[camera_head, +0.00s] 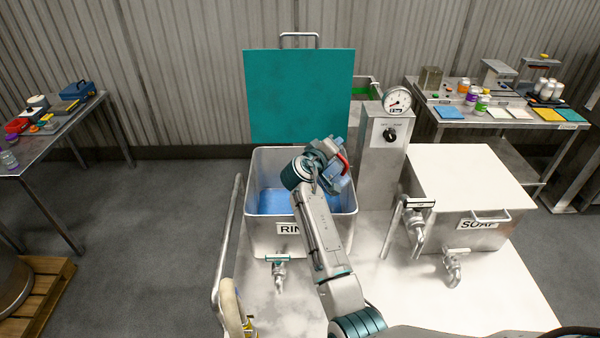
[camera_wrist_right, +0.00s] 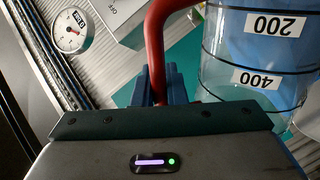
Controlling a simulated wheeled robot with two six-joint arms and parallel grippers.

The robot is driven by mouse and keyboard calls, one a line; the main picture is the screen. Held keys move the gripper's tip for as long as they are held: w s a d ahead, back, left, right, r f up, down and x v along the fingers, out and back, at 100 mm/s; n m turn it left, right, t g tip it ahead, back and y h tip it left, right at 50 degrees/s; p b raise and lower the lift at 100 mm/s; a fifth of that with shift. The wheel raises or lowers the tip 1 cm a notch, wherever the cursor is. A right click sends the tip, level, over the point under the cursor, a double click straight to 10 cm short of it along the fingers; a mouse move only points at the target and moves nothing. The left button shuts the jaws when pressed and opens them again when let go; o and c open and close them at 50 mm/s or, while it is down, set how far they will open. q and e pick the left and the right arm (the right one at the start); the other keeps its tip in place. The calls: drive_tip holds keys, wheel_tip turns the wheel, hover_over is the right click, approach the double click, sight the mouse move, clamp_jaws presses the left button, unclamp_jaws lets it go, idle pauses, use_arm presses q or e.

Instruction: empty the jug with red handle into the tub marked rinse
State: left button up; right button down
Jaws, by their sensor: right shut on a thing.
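The jug (camera_head: 341,183) is clear with a red handle (camera_head: 343,160). It is over the right part of the open tub marked rinse (camera_head: 260,232), which has blue liquid (camera_head: 274,202) inside. My right gripper (camera_head: 331,158) is shut on the red handle. In the right wrist view, the handle (camera_wrist_right: 155,45) runs up from the blue fingers (camera_wrist_right: 160,88), and the jug (camera_wrist_right: 255,75) shows 200 and 400 labels with blue behind them. I cannot tell the jug's exact tilt or whether the blue is its contents. My left gripper is out of view.
The teal lid (camera_head: 300,97) stands raised behind the rinse tub. A post with a gauge (camera_head: 397,100) and knob stands right of it. The soap tub (camera_head: 470,235) is covered, farther right. A curved metal rail (camera_head: 229,235) runs along the left. Side tables hold small items.

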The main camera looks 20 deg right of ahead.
idle(0.4)
drive_tip(key=shift+w+a+r+n+p, duration=0.2)
drive_tip(key=shift+w+r+n+p, duration=0.1)
drive_tip(key=shift+r+p, duration=0.15)
drive_tip(key=shift+w+a+r+n+p, duration=0.2)
drive_tip(key=shift+w+r+p, duration=0.1)
drive_tip(key=shift+r, duration=0.1)
drive_tip(key=shift+w+g, duration=0.1)
drive_tip(key=shift+g, duration=0.2)
drive_tip(key=shift+a+n, duration=0.1)
drive_tip(key=shift+n, duration=0.2)
drive_tip(key=shift+w+a+r+n+p, duration=0.35)
drive_tip(key=shift+w+r+n+p, duration=0.05)
drive_tip(key=shift+w+r, duration=0.1)
drive_tip(key=shift+w+a+r+n, duration=0.1)
drive_tip(key=shift+w+a+n, duration=0.15)
drive_tip(key=shift+w+n, duration=0.1)
